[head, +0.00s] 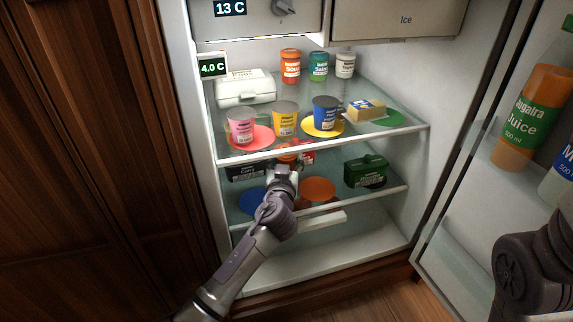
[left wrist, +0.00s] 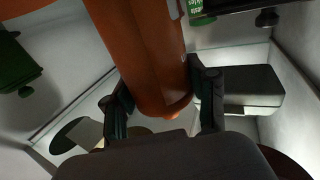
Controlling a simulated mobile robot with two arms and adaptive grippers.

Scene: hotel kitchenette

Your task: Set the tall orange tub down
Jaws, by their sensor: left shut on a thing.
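The tall orange tub (left wrist: 145,45) stands large between the two dark fingers of my left gripper (left wrist: 160,88) in the left wrist view. The gripper is shut on it. In the head view my left gripper (head: 283,172) reaches into the fridge at the lower glass shelf (head: 345,203). An orange top (head: 288,150) shows just above it, partly hidden by the upper shelf edge and the gripper. I cannot tell whether the tub touches the shelf. My right gripper is out of view; only part of that arm shows.
An orange disc (head: 318,188) lies bare on the lower shelf, right of my gripper. A blue disc (head: 250,202) is left of it. A green box (head: 366,171) stands at right, a dark box (head: 245,171) at left. The upper shelf (head: 345,143) overhangs, carrying several tubs.

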